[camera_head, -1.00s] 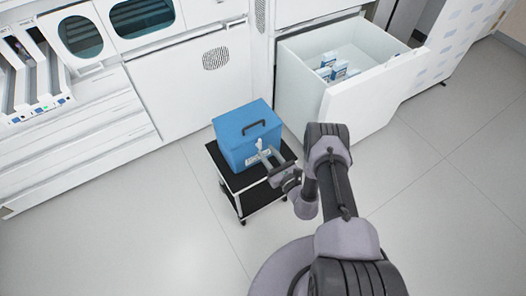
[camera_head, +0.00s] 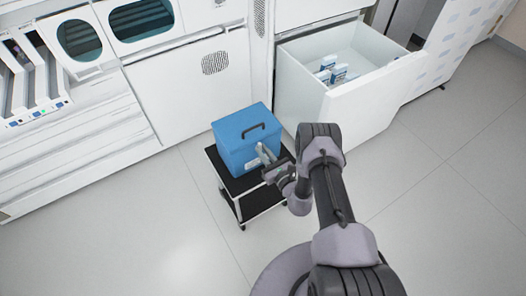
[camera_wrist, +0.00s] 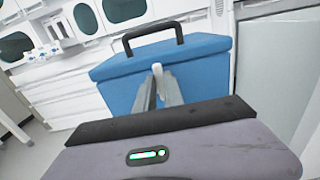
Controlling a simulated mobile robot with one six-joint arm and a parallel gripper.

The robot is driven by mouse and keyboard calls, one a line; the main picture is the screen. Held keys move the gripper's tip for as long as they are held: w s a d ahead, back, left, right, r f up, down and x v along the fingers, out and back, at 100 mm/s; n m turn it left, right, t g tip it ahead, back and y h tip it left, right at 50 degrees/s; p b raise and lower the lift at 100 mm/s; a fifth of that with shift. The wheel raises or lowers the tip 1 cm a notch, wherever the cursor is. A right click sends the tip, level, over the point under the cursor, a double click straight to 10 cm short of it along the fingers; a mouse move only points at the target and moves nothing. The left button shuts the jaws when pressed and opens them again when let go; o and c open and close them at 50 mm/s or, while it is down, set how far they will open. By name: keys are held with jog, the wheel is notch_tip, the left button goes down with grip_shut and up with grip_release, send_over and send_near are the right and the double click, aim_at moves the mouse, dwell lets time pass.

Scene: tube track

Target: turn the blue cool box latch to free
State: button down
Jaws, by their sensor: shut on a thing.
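The blue cool box (camera_head: 240,128) stands on a small black cart, its lid closed and its dark handle on top; it also fills the middle of the wrist view (camera_wrist: 120,72). The pale latch (camera_wrist: 157,72) is on the front face of the box, just under the lid edge, and looks upright. My gripper (camera_head: 264,153) is at the front of the box; in the wrist view its fingers (camera_wrist: 158,88) are closed around the latch. The lower part of the latch is hidden by the fingers.
The black cart (camera_head: 262,198) has a bare lower shelf and stands on open grey floor. An open white drawer (camera_head: 352,108) with several small boxes juts out behind and to the right. White cabinets (camera_head: 190,85) line the back.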

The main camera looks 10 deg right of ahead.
jog(key=shift+f, duration=0.1)
jog(key=shift+w+d+f+m+b, duration=0.1)
jog(key=shift+d+f+m+b, duration=0.2)
jog(key=shift+m+b, duration=1.65)
jog(key=shift+w+d+f+m+b, duration=0.1)
jog(key=shift+d+f+m, duration=0.2)
jog(key=shift+m, duration=3.55)
jog(key=shift+w+d+f+m+b, duration=0.2)
jog(key=shift+m+b, duration=0.75)
jog(key=shift+m, duration=1.95)
jog(key=shift+s+f+m, duration=0.1)
jog(key=shift+s+m, duration=0.05)
jog(key=shift+m, duration=0.15)
jog(key=c, duration=1.4)
grip_release()
jog(key=shift+c, duration=0.2)
